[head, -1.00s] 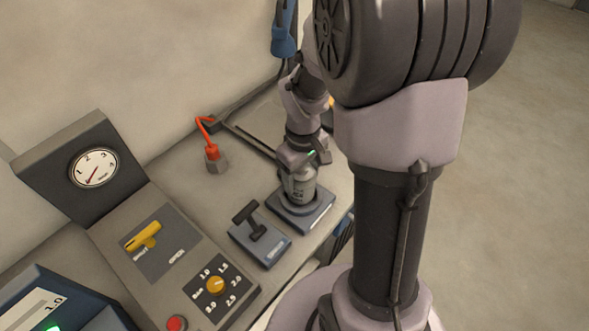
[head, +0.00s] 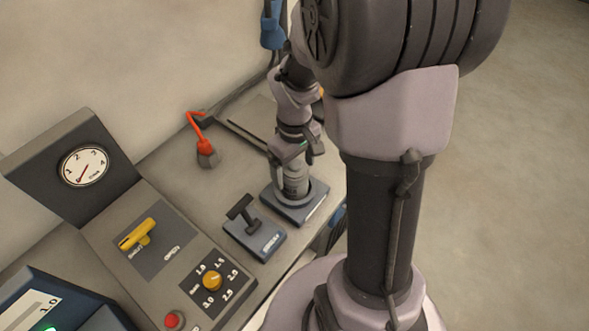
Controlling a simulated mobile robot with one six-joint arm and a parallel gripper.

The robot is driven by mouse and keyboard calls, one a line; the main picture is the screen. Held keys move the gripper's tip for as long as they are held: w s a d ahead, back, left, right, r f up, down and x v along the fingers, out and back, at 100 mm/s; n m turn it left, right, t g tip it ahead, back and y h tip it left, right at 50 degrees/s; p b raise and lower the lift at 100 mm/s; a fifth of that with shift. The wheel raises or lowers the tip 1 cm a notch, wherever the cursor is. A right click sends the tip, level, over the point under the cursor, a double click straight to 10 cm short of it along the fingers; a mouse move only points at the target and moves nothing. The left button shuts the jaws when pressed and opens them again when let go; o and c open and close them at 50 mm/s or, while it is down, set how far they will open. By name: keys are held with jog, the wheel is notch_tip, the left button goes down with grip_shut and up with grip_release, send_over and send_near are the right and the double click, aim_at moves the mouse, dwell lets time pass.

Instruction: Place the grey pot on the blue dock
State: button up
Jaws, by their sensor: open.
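The grey pot (head: 296,186) is a small upright cylinder standing in the round seat of the blue dock (head: 312,212), a low square block near the bench's front edge. My gripper (head: 292,167) points down over the pot's top, with its jaws open. A finger shows at the pot's left side. The far side of the pot is hidden, and I cannot tell whether a finger still touches it.
A blue block with a black T-handle (head: 242,213) stands close left of the dock. A grey panel (head: 115,212) with a yellow handle and knob is further left. A red-capped grey fitting (head: 208,156) and cable lie behind. Bare floor is at right.

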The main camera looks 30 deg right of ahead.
notch_tip(320, 180, up, 10)
jog(key=p, duration=0.3)
jog(key=shift+r, duration=0.1)
jog(key=s+a+r+m+t+y, duration=0.2)
jog(key=s+a+r+m+t, duration=0.45)
jog(key=s+a+r, duration=0.65)
notch_tip(320, 180, down, 9)
jog(key=w+a+b, duration=0.1)
jog(key=b, duration=0.6)
jog(key=shift+w+a+g+b, duration=0.25)
jog(key=shift+g+b, duration=0.1)
jog(key=shift+f, duration=0.1)
